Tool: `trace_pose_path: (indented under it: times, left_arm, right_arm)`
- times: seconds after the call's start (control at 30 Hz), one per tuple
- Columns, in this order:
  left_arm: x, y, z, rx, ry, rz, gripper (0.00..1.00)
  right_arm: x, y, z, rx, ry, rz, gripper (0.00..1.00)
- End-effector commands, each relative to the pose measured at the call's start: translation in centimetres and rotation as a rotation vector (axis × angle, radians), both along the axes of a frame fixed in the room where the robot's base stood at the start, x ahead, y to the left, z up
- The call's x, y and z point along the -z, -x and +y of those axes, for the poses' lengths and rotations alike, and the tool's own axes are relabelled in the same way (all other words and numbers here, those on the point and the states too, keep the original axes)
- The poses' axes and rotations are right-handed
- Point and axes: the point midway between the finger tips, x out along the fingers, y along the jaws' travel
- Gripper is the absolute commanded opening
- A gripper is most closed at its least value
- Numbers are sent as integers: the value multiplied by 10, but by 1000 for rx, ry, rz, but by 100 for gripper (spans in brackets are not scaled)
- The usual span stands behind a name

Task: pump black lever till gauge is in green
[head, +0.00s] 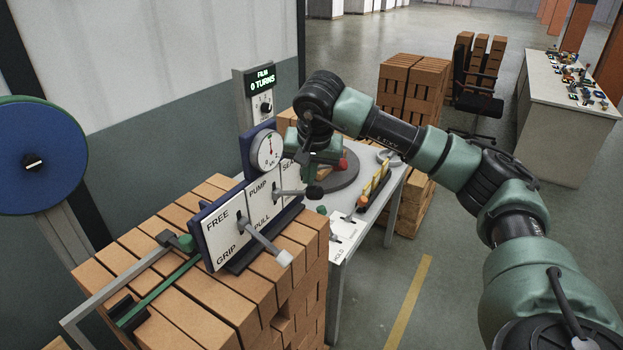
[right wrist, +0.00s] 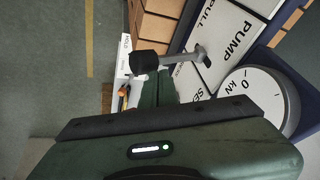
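The black lever (head: 315,192) sticks out from the PUMP/PULL part of the labelled panel (head: 228,225). Its black knob also shows in the right wrist view (right wrist: 148,63), just past my green fingers. My right gripper (head: 318,163) is above the lever, beside the gauge. Its fingers (right wrist: 168,88) look near each other, but their gap is unclear, and contact with the knob cannot be told. The round white gauge (head: 267,150) stands on top of the panel; it also shows in the right wrist view (right wrist: 255,100). My left gripper is out of view.
A white-ended lever (head: 285,258) sticks out at FREE/GRIP. The panel stands on stacked bricks (head: 270,290). A display (head: 263,79) behind reads 0 TURNS. A white table (head: 385,195) with a dark turntable stands to the right.

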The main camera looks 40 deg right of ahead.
Motion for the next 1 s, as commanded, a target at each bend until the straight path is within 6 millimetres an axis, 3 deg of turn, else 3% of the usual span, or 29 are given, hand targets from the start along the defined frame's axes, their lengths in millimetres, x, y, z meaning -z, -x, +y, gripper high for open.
trace_pose_path:
  times: [0.23, 0.73, 1.0]
  left_arm:
    - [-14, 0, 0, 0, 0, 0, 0]
    - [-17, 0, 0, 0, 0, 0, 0]
    - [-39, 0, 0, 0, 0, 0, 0]
  right_arm:
    - [-14, -6, 2, 0, 1, 1, 0]
    - [-18, -8, 3, 1, 0, 0, 0]
    - [-42, -17, 7, 1, 0, 0, 0]
